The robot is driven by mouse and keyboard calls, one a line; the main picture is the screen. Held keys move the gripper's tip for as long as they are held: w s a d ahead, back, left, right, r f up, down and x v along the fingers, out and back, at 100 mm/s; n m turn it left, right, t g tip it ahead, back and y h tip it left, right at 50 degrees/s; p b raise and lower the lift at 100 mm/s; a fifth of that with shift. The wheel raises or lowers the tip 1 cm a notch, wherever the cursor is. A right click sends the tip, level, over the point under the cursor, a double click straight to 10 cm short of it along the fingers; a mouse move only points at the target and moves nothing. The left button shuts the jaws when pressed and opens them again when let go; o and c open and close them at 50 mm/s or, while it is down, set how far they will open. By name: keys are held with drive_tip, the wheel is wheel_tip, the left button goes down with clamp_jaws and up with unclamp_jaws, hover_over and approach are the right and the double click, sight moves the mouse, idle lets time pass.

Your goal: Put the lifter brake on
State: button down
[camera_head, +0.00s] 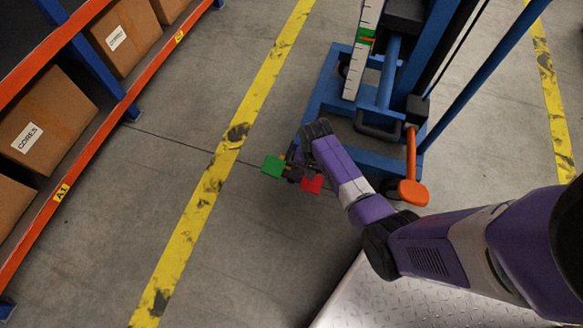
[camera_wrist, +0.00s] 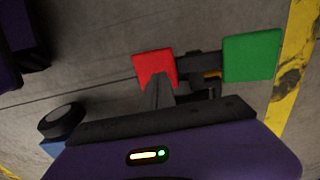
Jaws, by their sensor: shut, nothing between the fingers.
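The blue lifter (camera_head: 335,98) stands upright at the upper middle of the head view. At its lower left is a pedal with a green pad (camera_head: 273,166) and a red pad (camera_head: 312,184) on a dark bar. In the wrist view the red pad (camera_wrist: 154,66) is at the centre and the green pad (camera_wrist: 251,55) is to its right, looking larger. My gripper (camera_wrist: 158,88) is shut and empty, its fingertips overlapping the red pad's lower edge. I cannot tell whether they touch it. In the head view my wrist partly hides the pedal, and the fingers are not clear.
An orange-handled lever (camera_head: 412,190) hangs on the lifter's right side. A shelf (camera_head: 120,105) with several cardboard boxes stands at the left. A yellow floor line (camera_head: 215,170) runs between shelf and lifter, with clear floor around it. A small wheel (camera_wrist: 61,121) shows at lower left in the wrist view.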

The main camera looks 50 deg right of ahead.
wheel_tip(320, 180, up, 7)
drive_tip(key=p, duration=0.7)
idle(0.3)
